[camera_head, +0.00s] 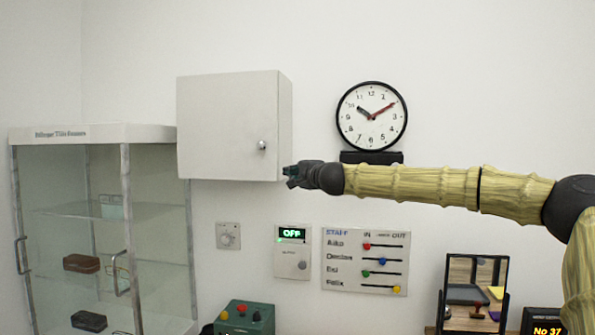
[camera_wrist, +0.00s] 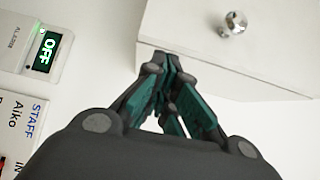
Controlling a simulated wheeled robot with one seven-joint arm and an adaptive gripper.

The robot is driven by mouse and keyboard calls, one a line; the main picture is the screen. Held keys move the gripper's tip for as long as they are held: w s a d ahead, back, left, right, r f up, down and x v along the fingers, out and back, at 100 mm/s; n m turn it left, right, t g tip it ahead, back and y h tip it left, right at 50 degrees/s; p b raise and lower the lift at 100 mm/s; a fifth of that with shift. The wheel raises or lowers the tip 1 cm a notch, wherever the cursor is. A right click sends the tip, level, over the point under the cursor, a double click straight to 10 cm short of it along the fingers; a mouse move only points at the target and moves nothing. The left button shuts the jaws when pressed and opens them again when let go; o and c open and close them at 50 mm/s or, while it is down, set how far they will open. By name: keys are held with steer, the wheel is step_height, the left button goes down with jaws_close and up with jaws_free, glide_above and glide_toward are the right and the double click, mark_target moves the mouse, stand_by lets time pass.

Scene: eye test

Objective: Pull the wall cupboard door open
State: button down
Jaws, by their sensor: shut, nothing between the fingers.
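The white wall cupboard (camera_head: 225,125) hangs on the wall at the upper left of centre in the head view, its door shut. A small round metal knob (camera_head: 262,145) sits near the door's right edge; it also shows in the wrist view (camera_wrist: 233,23). My gripper (camera_head: 288,176) is shut and empty, near the cupboard's lower right corner, below and to the right of the knob and apart from it. In the wrist view my gripper's closed fingertips (camera_wrist: 172,62) overlap the cupboard's edge in the picture; I cannot tell whether they touch it.
A glass cabinet (camera_head: 70,133) stands to the left. A clock (camera_head: 371,116) hangs to the right, above my arm. A panel reading OFF (camera_head: 292,262) and a staff board (camera_head: 340,285) are on the wall below. The wall above my arm and right of the clock is clear.

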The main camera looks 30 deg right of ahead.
mark_target(277, 170)
steer(key=shift+w+a+p, duration=0.15)
steer(key=shift+w+p, duration=0.55)
steer(key=shift+w, duration=1.3)
steer(key=shift+s+a+p, duration=0.85)
steer(key=shift+s+a, duration=0.4)
steer(key=shift+s, duration=0.1)
steer(key=shift+s+a, duration=0.35)
steer(key=shift+a, duration=0.1)
